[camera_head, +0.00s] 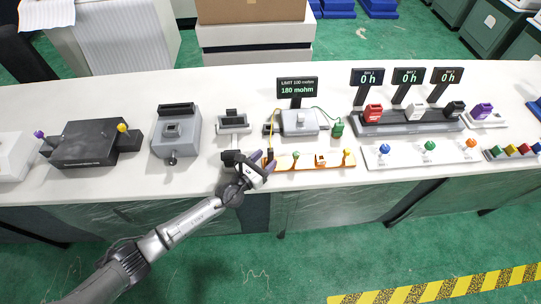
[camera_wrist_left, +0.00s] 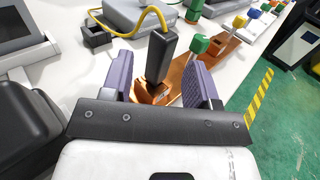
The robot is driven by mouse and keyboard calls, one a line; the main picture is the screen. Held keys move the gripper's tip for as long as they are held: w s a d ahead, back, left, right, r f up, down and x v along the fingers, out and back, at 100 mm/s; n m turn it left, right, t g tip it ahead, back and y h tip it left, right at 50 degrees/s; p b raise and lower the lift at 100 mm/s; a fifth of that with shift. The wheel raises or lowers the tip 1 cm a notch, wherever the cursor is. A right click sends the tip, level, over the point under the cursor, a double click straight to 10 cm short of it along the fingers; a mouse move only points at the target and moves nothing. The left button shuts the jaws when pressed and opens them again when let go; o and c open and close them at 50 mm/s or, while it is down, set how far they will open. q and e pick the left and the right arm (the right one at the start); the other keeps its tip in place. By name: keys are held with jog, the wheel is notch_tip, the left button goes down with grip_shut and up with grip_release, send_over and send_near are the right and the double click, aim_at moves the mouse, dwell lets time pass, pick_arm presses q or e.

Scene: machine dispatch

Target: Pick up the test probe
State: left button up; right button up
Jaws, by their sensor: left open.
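The test probe (camera_wrist_left: 161,56) is a black block-shaped handle with a yellow cable at its top. It stands nearly upright at the near end of an orange board (camera_wrist_left: 188,76). In the head view the probe (camera_head: 270,153) shows small beside the gripper, below the meter. My left gripper (camera_head: 262,164) is over the board's left end. In the left wrist view its two purple fingers (camera_wrist_left: 160,85) are open, one on each side of the probe, with gaps visible. The probe's lower tip is hidden in the orange holder. My right gripper is not in view.
A meter (camera_head: 299,122) with a display reading 180 mohm (camera_head: 297,87) stands behind the board. Green and yellow knobs stand farther along the board. A small black open box (camera_wrist_left: 95,35) is left of the probe. A white panel with coloured knobs (camera_head: 423,152) lies to the right.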

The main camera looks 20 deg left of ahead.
pick_arm(q)
jog(key=b+x, duration=0.1)
jog(key=x, duration=0.4)
jog(key=shift+c, duration=0.3)
grip_shut()
jog(key=shift+r, duration=0.1)
